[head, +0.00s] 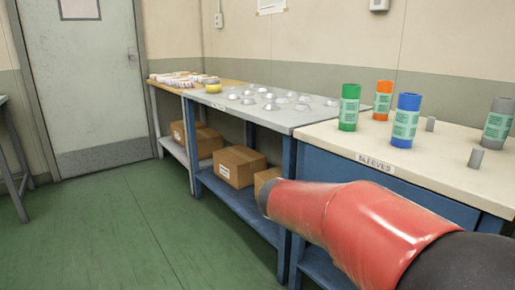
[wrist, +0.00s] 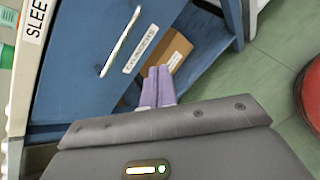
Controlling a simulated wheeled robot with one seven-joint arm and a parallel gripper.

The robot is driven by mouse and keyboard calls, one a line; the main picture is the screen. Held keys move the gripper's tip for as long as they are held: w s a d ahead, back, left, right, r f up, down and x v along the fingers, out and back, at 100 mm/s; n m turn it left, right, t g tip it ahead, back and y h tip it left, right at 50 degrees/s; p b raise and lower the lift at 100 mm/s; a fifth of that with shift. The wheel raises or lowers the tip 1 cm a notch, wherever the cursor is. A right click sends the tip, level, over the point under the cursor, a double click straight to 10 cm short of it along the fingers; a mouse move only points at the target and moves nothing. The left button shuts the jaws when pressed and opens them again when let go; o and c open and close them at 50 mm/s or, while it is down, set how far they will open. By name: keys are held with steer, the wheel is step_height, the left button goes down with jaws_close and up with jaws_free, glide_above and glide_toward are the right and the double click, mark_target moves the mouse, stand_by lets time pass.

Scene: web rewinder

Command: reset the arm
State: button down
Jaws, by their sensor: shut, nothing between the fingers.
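My gripper (wrist: 157,87) shows in the wrist view with its two purple fingers side by side, shut and empty. It points down in front of the blue cabinet (wrist: 82,75), below the bench top with the SLEEVES label. In the head view my red arm reaches in from the lower right, in front of the benches. The gripper itself cannot be made out there.
Green (head: 349,107), orange (head: 383,100), blue (head: 405,120) and grey (head: 498,122) sleeves stand on the cream bench (head: 440,170). A grey bench (head: 290,119) holds several domed pieces. Cardboard boxes (head: 239,166) sit on its lower shelf. The green floor (head: 110,230) at left is clear.

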steer(key=s+a+m+y+p, duration=0.1)
steer(key=s+a+m+y, duration=0.1)
steer(key=s+m+y, duration=0.3)
steer(key=s+a+f+m+t+y+p, duration=0.1)
steer(key=s+m+y, duration=0.4)
steer(key=s+m, duration=0.6)
steer(key=shift+s+a+p, duration=0.5)
steer(key=shift+s+a, duration=0.6)
steer(key=shift+s, duration=2.05)
steer(key=shift+f, duration=0.1)
